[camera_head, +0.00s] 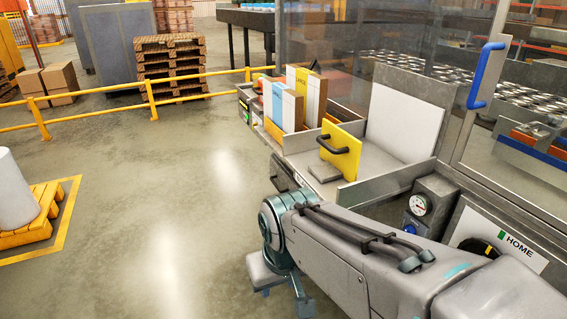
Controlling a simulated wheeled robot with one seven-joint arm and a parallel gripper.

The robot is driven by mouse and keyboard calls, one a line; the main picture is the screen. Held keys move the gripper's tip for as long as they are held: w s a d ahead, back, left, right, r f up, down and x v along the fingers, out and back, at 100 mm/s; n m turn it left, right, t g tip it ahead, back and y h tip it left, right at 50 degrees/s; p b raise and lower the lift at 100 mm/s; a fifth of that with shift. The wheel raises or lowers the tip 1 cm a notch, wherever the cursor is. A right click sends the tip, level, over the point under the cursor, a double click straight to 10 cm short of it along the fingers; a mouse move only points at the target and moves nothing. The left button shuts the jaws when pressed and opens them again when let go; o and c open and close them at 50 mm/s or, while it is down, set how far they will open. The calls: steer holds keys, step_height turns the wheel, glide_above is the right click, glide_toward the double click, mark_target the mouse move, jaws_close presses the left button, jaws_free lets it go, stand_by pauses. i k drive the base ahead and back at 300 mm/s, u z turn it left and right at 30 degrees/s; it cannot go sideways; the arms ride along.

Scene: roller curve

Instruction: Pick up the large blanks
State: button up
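A rack (275,141) on the left end of the machine holds upright white blanks in two groups. The blanks with the yellow label (302,78) stand behind and to the right of the blanks with the blue label (278,104). The yellow label bears dark lettering too small to read surely. My arm reaches in from the lower right. My gripper (285,297) hangs low in front of the machine, apart from the rack and below it. Its fingers are partly hidden by my arm, and their opening is unclear. I see nothing held in it.
A yellow plate with a black handle (341,150) stands in the metal tray (350,193), before a large white panel (405,115). A gauge (419,205) and a blue door handle (486,76) are at right. Yellow railing (150,98) crosses behind.

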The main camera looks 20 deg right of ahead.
mark_target(314, 87)
steer(key=z, duration=1)
steer(key=i, duration=0.65)
steer(key=u, duration=0.6)
steer(key=k, duration=0.7)
steer(key=u, duration=0.95)
steer(key=k, duration=0.6)
steer(key=u, duration=0.5)
steer(key=i, duration=1.55)
steer(key=z, duration=0.3)
steer(key=i, duration=1.65)
steer(key=z, duration=0.4)
